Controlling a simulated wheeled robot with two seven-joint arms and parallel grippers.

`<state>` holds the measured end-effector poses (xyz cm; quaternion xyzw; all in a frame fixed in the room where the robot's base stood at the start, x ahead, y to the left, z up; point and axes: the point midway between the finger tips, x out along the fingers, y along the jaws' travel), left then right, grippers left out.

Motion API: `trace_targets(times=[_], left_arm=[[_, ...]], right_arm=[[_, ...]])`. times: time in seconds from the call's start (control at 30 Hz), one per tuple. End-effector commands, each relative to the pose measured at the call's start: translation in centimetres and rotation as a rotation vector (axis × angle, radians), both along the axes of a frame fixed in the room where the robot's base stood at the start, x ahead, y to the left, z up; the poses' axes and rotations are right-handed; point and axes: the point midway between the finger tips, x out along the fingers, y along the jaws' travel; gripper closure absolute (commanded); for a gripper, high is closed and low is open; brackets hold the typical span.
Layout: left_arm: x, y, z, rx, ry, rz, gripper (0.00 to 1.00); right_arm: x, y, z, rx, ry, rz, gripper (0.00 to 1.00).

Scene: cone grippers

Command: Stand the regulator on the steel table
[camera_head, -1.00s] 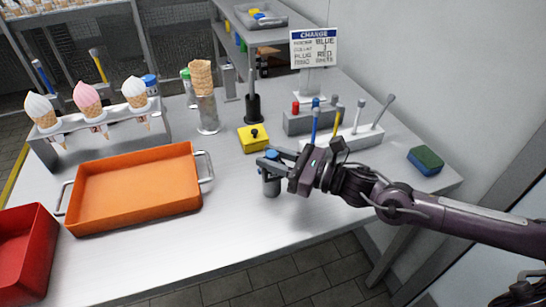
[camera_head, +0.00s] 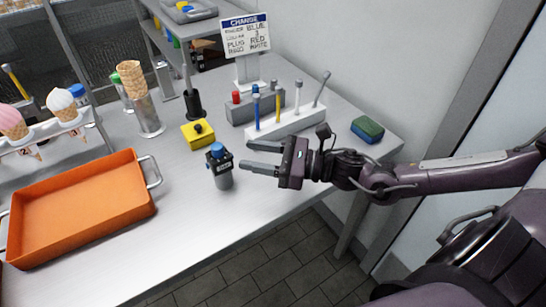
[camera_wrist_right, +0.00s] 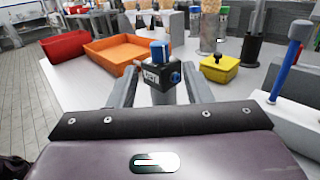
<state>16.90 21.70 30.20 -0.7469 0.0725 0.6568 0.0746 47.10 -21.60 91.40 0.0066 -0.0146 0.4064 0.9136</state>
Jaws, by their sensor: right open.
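The regulator (camera_head: 222,178) is a small grey cylinder with a dark labelled block and a blue knob on top. It stands upright on the steel table (camera_head: 185,232), near the front edge. My right gripper (camera_head: 246,156) is open and empty, just to the right of the regulator, its fingers pointing towards it and apart from it. In the right wrist view the regulator (camera_wrist_right: 155,73) shows upright straight ahead, in line with the gap between the two fingers. My left gripper is not in view.
An orange tray (camera_head: 82,215) lies to the left. A yellow box (camera_head: 197,134) with a black knob sits behind the regulator. A white rack (camera_head: 288,125) with upright tools and a green-blue sponge (camera_head: 367,129) are behind my right arm. The table front is clear.

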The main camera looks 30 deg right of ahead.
Motion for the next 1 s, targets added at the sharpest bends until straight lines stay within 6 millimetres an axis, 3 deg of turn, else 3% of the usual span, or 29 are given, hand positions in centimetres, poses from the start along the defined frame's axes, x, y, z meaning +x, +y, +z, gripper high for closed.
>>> trace_targets(times=[0.3,1.0], left_arm=[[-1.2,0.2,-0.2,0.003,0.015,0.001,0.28],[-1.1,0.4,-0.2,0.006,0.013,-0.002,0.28]], right_arm=[[-2.4,-2.6,-0.1,0.0,0.0,0.001,0.55],[-2.6,-2.8,-0.1,0.001,-0.001,0.001,0.55]])
